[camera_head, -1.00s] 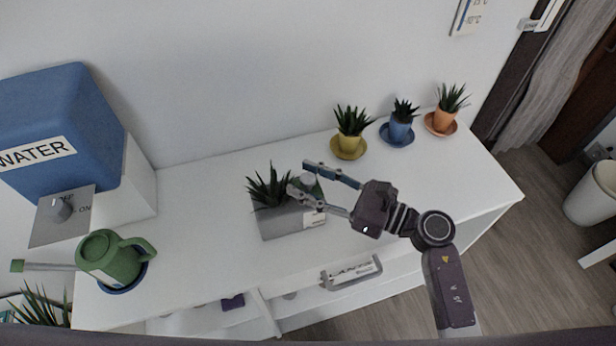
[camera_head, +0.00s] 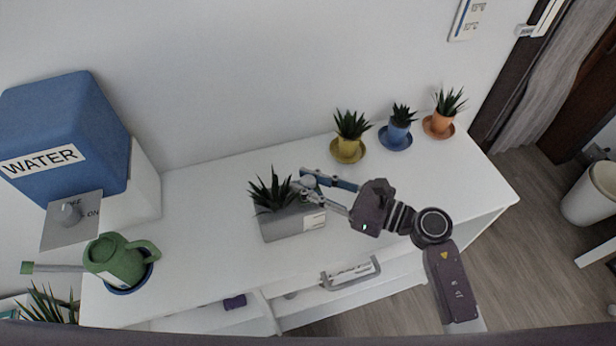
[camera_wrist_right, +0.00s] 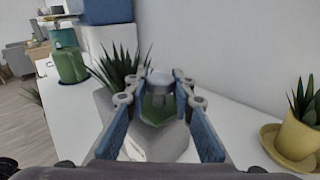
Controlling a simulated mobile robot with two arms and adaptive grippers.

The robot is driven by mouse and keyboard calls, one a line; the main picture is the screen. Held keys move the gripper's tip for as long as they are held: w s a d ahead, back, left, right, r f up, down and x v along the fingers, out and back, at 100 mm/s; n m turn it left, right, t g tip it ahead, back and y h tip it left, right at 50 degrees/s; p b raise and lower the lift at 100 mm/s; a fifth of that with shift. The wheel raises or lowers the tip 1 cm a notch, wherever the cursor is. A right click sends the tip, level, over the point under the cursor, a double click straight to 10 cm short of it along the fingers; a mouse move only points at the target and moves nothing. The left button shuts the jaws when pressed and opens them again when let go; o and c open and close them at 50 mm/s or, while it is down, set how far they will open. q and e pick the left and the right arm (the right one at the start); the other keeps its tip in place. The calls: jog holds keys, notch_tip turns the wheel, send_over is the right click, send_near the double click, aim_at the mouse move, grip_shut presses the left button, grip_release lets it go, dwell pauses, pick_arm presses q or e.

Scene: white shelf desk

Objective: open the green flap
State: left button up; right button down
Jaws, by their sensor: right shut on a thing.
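A grey planter box (camera_head: 290,222) with a spiky plant (camera_head: 270,191) stands on the white desk. In the right wrist view, the green flap (camera_wrist_right: 160,112) lies on top of the box, with a pale grey knob (camera_wrist_right: 158,80) on it. My right gripper (camera_head: 306,182) is above the box's right part, its fingertips shut on the knob. In the right wrist view, its blue-padded fingers (camera_wrist_right: 160,90) stand on either side of the knob. In the head view, the fingers mostly hide the flap. The flap looks lowered. My left gripper is out of view.
A green watering can (camera_head: 115,262) and a blue water tank (camera_head: 65,125) stand at the left. Three potted plants, yellow (camera_head: 347,147), blue (camera_head: 397,137) and orange (camera_head: 440,124), line the back right. The white desk top (camera_head: 215,205) is clear around the box.

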jog(key=m+g+h+p, duration=0.1)
jog(key=p, duration=0.3)
jog(key=w+r+m+g+h+p, duration=0.1)
jog(key=p, duration=0.3)
jog(key=w+m+g+h+p, duration=0.1)
jog(key=p, duration=0.4)
jog(key=shift+a+r, duration=0.25)
jog(key=shift+r, duration=0.1)
jog(key=shift+w+a+f+m+g+h+p, duration=0.15)
jog(key=shift+w+m+g+h+p, duration=0.3)
jog(key=shift+p, duration=0.45)
jog(key=shift+f+m+g+p, duration=0.15)
jog(key=shift+m+g+p, duration=0.2)
jog(key=shift+g+p, duration=0.1)
jog(key=shift+h, duration=0.25)
jog(key=c, duration=1.6)
grip_release()
jog(key=shift+f, duration=0.1)
